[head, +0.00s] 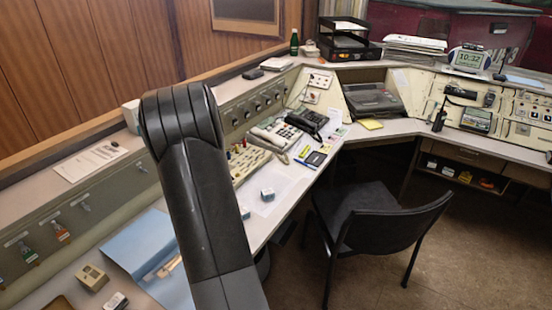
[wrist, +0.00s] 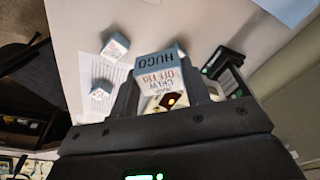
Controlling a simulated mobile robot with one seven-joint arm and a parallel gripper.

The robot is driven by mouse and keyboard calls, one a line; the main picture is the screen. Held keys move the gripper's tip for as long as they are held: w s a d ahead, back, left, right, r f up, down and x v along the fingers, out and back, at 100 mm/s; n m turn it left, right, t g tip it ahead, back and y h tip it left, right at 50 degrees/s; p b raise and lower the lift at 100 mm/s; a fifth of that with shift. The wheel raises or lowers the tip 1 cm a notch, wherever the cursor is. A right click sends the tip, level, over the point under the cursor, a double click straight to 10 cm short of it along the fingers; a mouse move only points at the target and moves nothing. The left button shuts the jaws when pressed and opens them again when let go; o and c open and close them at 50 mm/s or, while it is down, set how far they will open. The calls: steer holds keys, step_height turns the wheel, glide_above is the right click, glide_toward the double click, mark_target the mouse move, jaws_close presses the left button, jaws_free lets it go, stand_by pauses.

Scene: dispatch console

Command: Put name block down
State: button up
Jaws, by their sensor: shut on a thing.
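My gripper (wrist: 160,92) is shut on a blue-and-white name block (wrist: 160,64) in the wrist view. One face of the block reads "HUGO", and a paler face carries upside-down lettering. I cannot tell whether the held block touches the desk. Two similar blocks stand on the desk, one farther up (wrist: 115,46) and one lower left (wrist: 101,89). In the head view, two small blue-and-white blocks (head: 267,194) (head: 245,212) show on the desk beside a white sheet. My arm hides the gripper and the held block there.
A white printed sheet (wrist: 112,76) lies under or beside the two blocks. Dark devices (wrist: 222,62) stand right of the gripper. In the head view, telephones (head: 305,122) and a control panel stand behind the blocks, and a black chair (head: 375,220) stands before the desk.

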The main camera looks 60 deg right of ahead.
steer(key=s+d+m+g, duration=0.1)
steer(key=s+d+m, duration=0.3)
steer(key=s+d, duration=0.95)
steer(key=s+d+m, duration=0.3)
steer(key=s+d, duration=0.7)
steer(key=d, duration=0.6)
glide_above(288, 188)
steer(key=shift+h, duration=0.3)
steer(key=f, duration=0.7)
steer(key=shift+s+a+f, duration=0.1)
steer(key=shift+a+f, duration=0.15)
steer(key=shift+f, duration=2.1)
steer(key=shift+f, duration=0.1)
steer(key=o, duration=1)
steer(key=r, duration=0.4)
steer(key=a+r, duration=0.1)
steer(key=r, duration=0.7)
steer(key=shift+a+r, duration=0.1)
steer(key=shift+a, duration=0.3)
